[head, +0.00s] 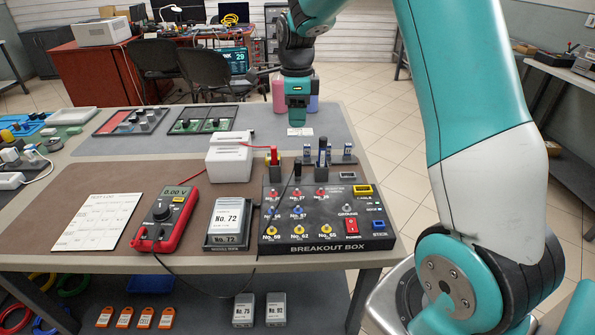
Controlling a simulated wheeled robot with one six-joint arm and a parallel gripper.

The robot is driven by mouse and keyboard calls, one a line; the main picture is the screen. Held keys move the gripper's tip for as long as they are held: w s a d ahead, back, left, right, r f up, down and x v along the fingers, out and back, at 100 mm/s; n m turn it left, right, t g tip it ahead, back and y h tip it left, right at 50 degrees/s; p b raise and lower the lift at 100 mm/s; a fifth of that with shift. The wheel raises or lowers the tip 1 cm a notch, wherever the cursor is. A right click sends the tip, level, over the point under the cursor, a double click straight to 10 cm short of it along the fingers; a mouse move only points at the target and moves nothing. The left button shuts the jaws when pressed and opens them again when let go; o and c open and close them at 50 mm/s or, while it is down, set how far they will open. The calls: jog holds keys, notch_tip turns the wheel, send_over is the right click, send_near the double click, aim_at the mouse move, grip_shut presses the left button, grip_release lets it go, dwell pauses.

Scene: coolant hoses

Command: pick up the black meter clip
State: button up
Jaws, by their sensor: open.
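My gripper (297,118) points down over the far grey part of the table, behind the breakout box (330,243). It is open, and I see nothing between its fingers. A slim black upright piece (297,169) stands at the back of the breakout box, and a larger dark upright piece (323,153) stands to its right. Either may be the black meter clip; I cannot tell which. A red clip (274,156) stands upright to their left. The red multimeter (167,217) reads 0.00 V, and a dark lead runs from it past the table's front edge.
A white block-shaped unit (229,157) stands left of the red clip. A No. 72 box (228,222) stands between multimeter and breakout box. A paper sheet (97,221) lies at left. Two board trays (202,119) lie farther back. The grey surface around my gripper is mostly clear.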

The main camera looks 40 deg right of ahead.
aim_at(298, 161)
notch_tip(298, 161, down, 11)
jog(key=shift+a+r, duration=0.1)
jog(key=shift+r, duration=0.05)
jog(key=shift+s+f+p, duration=0.15)
jog(key=shift+f+p, duration=0.1)
jog(key=shift+f, duration=1.1)
jog(key=shift+s+f+p, duration=0.1)
jog(key=shift+f+p, duration=0.1)
jog(key=shift+f, duration=1.1)
grip_shut()
